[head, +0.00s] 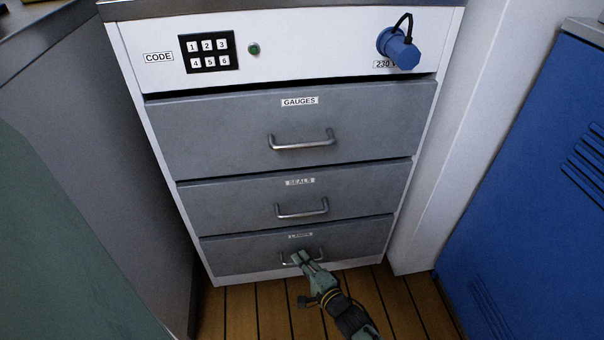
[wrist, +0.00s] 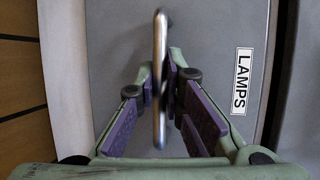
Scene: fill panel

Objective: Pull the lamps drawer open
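The lamps drawer (head: 226,257) is the lowest of the grey drawers in the white cabinet. Its front looks flush with the others, so it appears closed. Its label reads LAMPS and stands to the right of the handle in the wrist view. The drawer's metal bar handle (wrist: 160,50) runs between my fingers. My gripper (head: 301,257) is at this handle in the head view and covers part of it. In the wrist view my gripper (wrist: 160,80) has its fingertips converged closely on both sides of the bar. It looks shut on the handle.
The seals drawer (head: 240,208) and gauges drawer (head: 220,130) above look closed. A keypad (head: 207,51) and a blue 230 V plug (head: 398,48) sit on the top panel. A blue cabinet (head: 530,180) stands at the right. Wooden floor (head: 255,305) in front of the drawers is clear.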

